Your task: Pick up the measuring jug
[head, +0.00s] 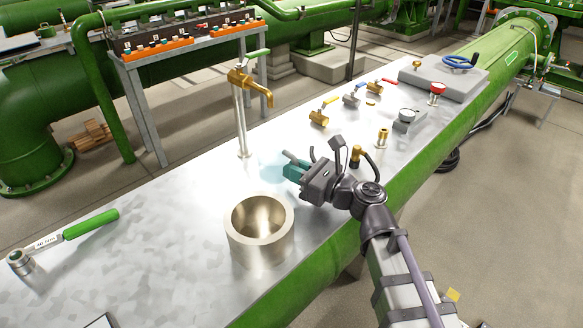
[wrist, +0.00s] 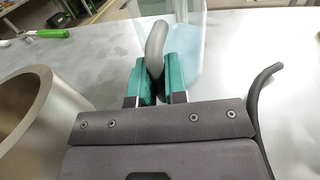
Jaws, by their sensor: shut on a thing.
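The measuring jug (head: 271,170) is a pale blue, see-through vessel, faint against the metal bench top, behind the brass pot. In the wrist view, its clear body (wrist: 188,38) stands upright just beyond the fingers, with a grey curved handle (wrist: 156,42) towards me. My gripper (head: 291,168) has teal fingers, and in the wrist view they (wrist: 158,80) are shut on the handle from both sides. The fingers cover the handle's lower part. I cannot tell whether the jug's base touches the bench.
A wide brass-coloured pot (head: 259,250) stands close in front of the jug. A brass tap (head: 250,88) on a thin stand rises behind it. A green-handled wrench (head: 70,233) lies at the left. Several valves and fittings (head: 352,100) stand to the right. The bench between pot and wrench is clear.

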